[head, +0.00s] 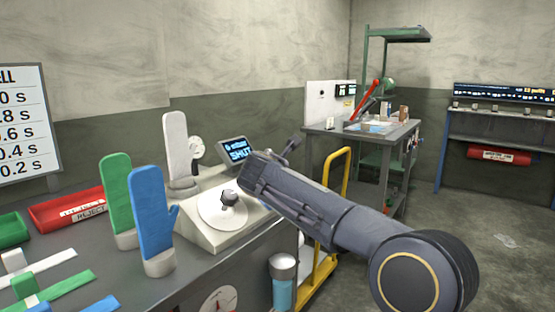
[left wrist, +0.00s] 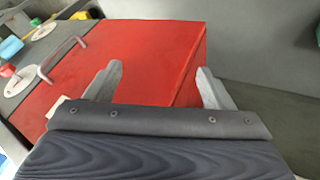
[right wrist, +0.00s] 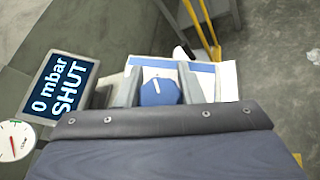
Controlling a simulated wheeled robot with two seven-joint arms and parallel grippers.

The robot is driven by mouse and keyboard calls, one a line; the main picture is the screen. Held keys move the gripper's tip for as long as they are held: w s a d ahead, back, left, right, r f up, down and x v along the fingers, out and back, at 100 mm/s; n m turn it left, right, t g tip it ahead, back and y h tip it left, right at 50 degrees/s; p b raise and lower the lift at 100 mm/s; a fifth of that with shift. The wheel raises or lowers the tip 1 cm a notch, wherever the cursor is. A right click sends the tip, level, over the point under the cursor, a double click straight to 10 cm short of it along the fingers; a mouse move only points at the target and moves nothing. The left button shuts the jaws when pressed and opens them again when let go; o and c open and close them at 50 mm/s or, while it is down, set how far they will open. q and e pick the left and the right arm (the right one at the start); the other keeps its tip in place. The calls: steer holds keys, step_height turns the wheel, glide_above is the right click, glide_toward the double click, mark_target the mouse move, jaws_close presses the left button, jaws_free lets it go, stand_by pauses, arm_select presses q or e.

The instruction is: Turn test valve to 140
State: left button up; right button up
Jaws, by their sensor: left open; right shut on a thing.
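The test valve knob (right wrist: 157,95) is blue with a white pointer line, on a white and blue plate, in the right wrist view. My right gripper (right wrist: 158,78) is shut on it, one finger on each side. The pointer points nearly straight up in that view; I cannot read a scale. The display (right wrist: 66,88) beside it reads 0 mbar SHUT, and also shows in the head view (head: 238,151). In the head view, my right arm hides the knob. My left gripper (left wrist: 160,82) is open and empty in front of a red surface.
A white fixture (head: 193,232) with a round plate stands on the grey bench. Upright green (head: 118,192), blue (head: 149,212) and white (head: 175,143) glove shapes stand by it. A red reject tray (head: 66,210) lies left. A yellow rail (head: 343,185) stands behind my arm.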

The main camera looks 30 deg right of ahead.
steer(key=m+g+p, duration=0.2)
steer(key=p, duration=0.4)
steer(key=m+g+p, duration=0.2)
steer(key=p, duration=0.3)
steer(key=s+m+g+p, duration=0.1)
steer(key=m+g+p, duration=0.1)
steer(key=p, duration=0.4)
steer(key=shift+d+r+m+g+p, duration=0.1)
steer(key=shift+r+m+g+p, duration=0.25)
steer(key=shift+g, duration=0.25)
steer(key=m+g+p, duration=0.1)
steer(key=p, duration=0.3)
steer(key=m+g+y+p, duration=0.1)
steer(key=m+g+p, duration=0.1)
steer(key=p, duration=0.3)
steer(key=s+f+m+g+y+p, duration=0.1)
steer(key=m+g+p, duration=0.1)
steer(key=p, duration=0.3)
steer(key=shift+f, duration=0.1)
steer(key=shift+a+f+m+g+y+p, duration=0.2)
steer(key=shift+m+g+y+p, duration=0.3)
steer(key=shift+p, duration=0.4)
steer(key=shift+f, duration=0.1)
steer(key=o, duration=1)
steer(key=shift+c, duration=0.2)
